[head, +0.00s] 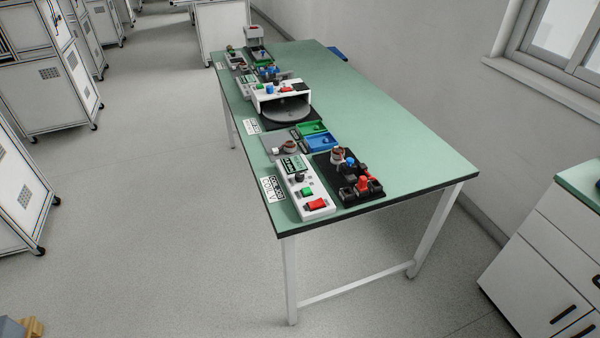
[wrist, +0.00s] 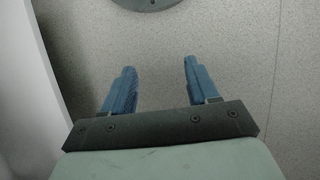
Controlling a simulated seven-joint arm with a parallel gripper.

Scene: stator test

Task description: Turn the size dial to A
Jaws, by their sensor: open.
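A white control box (head: 296,200) lies near the front edge of the green table in the head view. It has a small screen (head: 293,165), a small dark knob (head: 298,177), a green button (head: 307,192) and a red switch (head: 317,204). The knob may be the size dial, but its letters and pointer are too small to read. My gripper (wrist: 159,68) shows only in the wrist view. Its two blue fingers are apart with nothing between them, over grey speckled floor. It is away from the box, which is not in the wrist view.
The green table (head: 395,145) holds a black tray (head: 349,196) of small parts, green (head: 311,127) and blue bins (head: 321,142), and a white frame over a grey disc (head: 287,110). More devices stand at the far end. The table's right side is clear.

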